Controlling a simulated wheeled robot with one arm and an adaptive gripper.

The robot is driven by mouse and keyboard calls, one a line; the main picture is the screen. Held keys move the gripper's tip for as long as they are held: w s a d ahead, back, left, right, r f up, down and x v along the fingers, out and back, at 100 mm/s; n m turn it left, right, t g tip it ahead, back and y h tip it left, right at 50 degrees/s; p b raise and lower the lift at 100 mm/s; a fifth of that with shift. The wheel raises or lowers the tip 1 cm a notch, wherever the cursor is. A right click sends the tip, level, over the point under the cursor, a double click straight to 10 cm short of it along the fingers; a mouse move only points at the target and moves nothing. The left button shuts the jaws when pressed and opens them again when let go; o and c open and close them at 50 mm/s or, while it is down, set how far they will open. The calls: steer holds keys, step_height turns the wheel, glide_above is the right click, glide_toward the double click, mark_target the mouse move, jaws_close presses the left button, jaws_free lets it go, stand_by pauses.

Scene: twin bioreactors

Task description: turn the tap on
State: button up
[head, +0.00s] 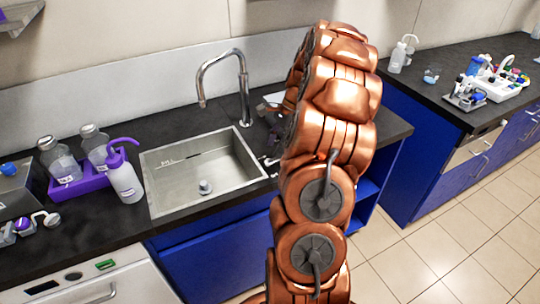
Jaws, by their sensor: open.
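The tap (243,85) is a tall chrome gooseneck rising from the counter behind the sink's right back corner. Its spout curves to the left over the steel sink (165,207). No water shows under the spout. I cannot make out a tap handle clearly. My copper arm rises in front of the counter and bends over to the right of the tap. Dark parts of my gripper (272,121) show at the arm's left edge, just right of the tap's base. They look open, and most of the gripper is hidden behind the arm. I cannot tell whether it touches anything.
A purple-topped wash bottle (124,180) and a purple rack (78,186) with glass bottles stand left of the sink. The wall is close behind the tap. Another counter (425,84) with lab equipment stands at the right, with open tiled floor (440,262) before it.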

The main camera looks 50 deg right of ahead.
mark_target(268, 161)
steer(key=shift+p+x, duration=0.55)
steer(key=shift+x, duration=1.9)
jaws_close()
